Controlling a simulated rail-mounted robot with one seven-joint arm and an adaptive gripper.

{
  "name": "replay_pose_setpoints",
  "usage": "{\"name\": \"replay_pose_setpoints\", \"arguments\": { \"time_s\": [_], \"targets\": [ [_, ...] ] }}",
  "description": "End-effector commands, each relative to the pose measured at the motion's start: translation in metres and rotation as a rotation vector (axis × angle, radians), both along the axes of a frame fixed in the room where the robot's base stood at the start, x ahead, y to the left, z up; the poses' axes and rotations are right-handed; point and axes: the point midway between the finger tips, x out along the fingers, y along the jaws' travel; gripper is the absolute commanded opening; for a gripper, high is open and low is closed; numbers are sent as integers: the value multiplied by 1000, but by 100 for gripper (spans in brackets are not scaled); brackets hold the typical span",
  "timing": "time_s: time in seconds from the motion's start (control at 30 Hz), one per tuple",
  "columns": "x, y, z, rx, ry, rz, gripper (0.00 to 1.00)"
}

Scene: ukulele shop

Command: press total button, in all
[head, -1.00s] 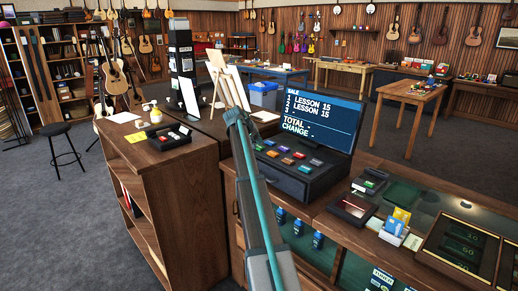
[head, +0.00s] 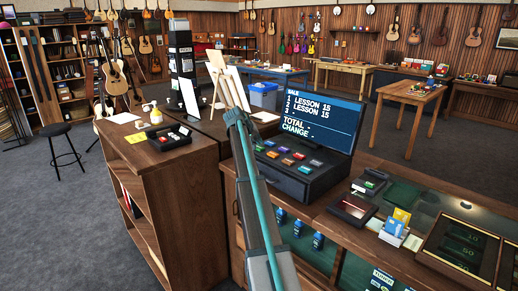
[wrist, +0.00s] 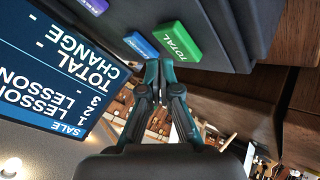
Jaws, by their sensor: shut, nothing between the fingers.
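The green TOTAL button (wrist: 176,41) is on the dark register panel in the wrist view, beside a blue button (wrist: 141,45). My gripper (wrist: 160,66) is shut and empty. Its tips are just below the gap between these two buttons in the wrist picture; I cannot tell whether they touch anything. In the head view, my gripper (head: 236,117) is at the left end of the cash register (head: 308,180). The register screen (head: 322,122) reads SALE, two lines of LESSON 15, then TOTAL and CHANGE, each followed by a dash.
Other coloured buttons line the register. A wooden easel (head: 222,80) and a blue bin (head: 265,95) stand behind my gripper. A small black tray (head: 172,136) is on the wooden counter at left. A card holder (head: 395,228) and a dark box (head: 353,208) are at right.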

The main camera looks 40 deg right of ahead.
Motion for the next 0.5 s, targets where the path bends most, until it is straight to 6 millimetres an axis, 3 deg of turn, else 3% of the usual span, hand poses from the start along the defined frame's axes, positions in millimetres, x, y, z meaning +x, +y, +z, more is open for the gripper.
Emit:
{"name": "replay_pose_setpoints", "arguments": {
  "time_s": [0.5],
  "targets": [
    [0, 0, -9, 0, 0, 0, 0]
  ]
}}
